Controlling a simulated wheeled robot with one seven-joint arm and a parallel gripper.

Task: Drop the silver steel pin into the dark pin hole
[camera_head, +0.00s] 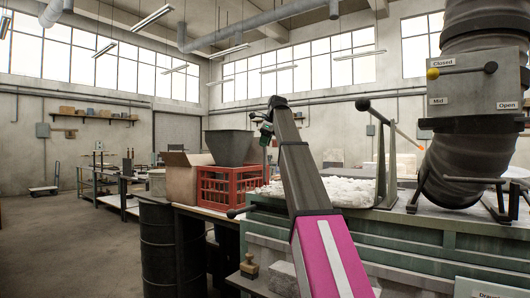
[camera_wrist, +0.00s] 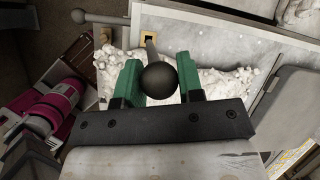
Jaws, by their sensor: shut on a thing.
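In the wrist view my gripper (camera_wrist: 158,68) has its two green fingers on either side of a round black knob. A thin grey shaft runs on from the knob, which I take for the steel pin (camera_wrist: 151,52). The shaft's far end overlaps a small brass-coloured square plate with a dark centre, likely the pin hole (camera_wrist: 149,37). I cannot tell whether the tip is above the hole or inside it. In the head view my gripper (camera_head: 266,132) is small, beyond my arm, near the grey hopper. The pin and hole are not clear there.
White lumpy material (camera_head: 345,190) lies on the green bench (camera_head: 390,238). A red crate (camera_head: 222,186) holds the grey hopper (camera_head: 229,147). A black-knobbed lever (camera_head: 382,150) rises behind the material. A large duct with a lever box (camera_head: 476,90) stands at right.

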